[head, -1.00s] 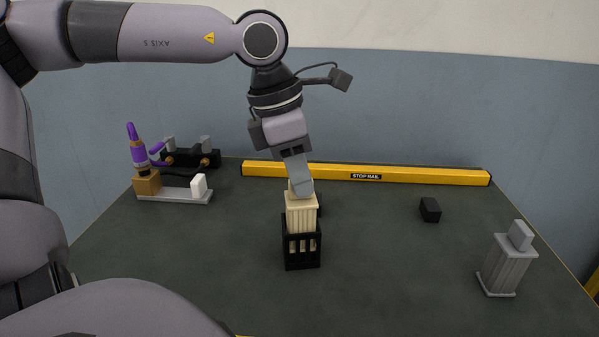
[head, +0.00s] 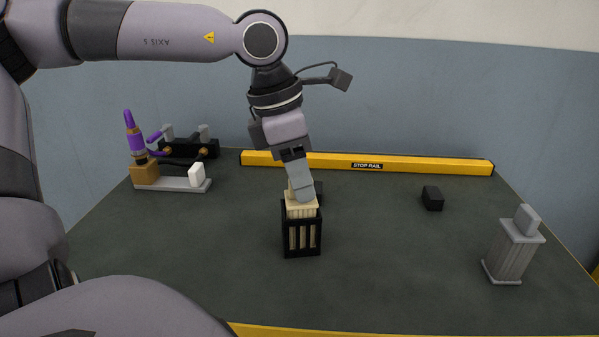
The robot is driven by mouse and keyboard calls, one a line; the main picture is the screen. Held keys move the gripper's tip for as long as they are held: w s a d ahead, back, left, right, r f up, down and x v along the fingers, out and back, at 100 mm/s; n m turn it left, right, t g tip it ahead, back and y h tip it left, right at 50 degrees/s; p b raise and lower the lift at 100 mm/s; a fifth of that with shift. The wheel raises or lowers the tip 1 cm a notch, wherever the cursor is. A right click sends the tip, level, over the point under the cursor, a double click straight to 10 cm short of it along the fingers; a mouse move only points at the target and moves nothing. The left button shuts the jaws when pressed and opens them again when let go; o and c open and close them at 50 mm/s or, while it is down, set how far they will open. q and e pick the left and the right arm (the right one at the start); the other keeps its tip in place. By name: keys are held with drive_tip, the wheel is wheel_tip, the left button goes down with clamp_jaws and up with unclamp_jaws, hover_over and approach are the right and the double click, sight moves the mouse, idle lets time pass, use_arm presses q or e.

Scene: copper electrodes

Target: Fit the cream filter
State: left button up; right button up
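The cream filter (head: 301,212) is a ribbed block with a flat cap and a small tab on top. It stands upright, mostly down inside a black slotted holder (head: 302,250), with its cap just above the rim and its ribs showing through the slots. My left gripper (head: 300,192) comes down from above, slightly tilted, with its fingers at the filter's top tab. The fingers appear shut on the tab, though the near finger hides much of it. My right gripper is not in view.
A grey ribbed block (head: 511,252) stands at the right. A small black block (head: 432,198) lies at the centre right. A yellow stop rail (head: 400,167) runs along the back. A purple-tipped fixture on a grey base (head: 175,184) stands at the back left.

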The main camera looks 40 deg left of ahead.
use_arm(q)
drive_tip(key=shift+r, duration=0.1)
drive_tip(key=p+v, duration=0.1)
drive_tip(key=v, duration=0.6)
drive_tip(key=shift+s, duration=0.1)
